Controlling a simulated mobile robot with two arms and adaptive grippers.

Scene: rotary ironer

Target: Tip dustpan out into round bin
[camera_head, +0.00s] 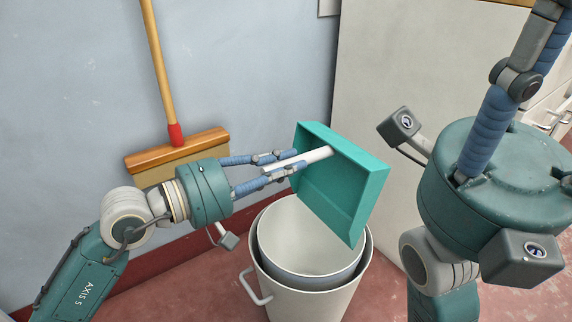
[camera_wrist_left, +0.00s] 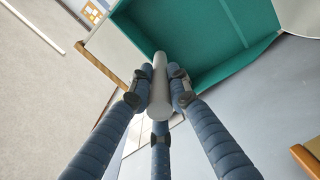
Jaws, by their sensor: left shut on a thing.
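A teal dustpan (camera_head: 340,186) with a white handle is tilted steeply above the round bin (camera_head: 358,279), its lower corner over the opening. My left gripper (camera_head: 280,166) is shut on the white handle and comes in from the left. The left wrist view shows its blue fingers (camera_wrist_left: 160,88) around the handle, with the teal pan (camera_wrist_left: 205,40) beyond. The pan's inside looks empty in the part that shows.
A broom (camera_head: 176,150) with a wooden handle leans on the pale blue wall behind my left arm. A light panel (camera_head: 400,60) stands behind the bin. The floor (camera_head: 215,285) left of the bin is clear and reddish.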

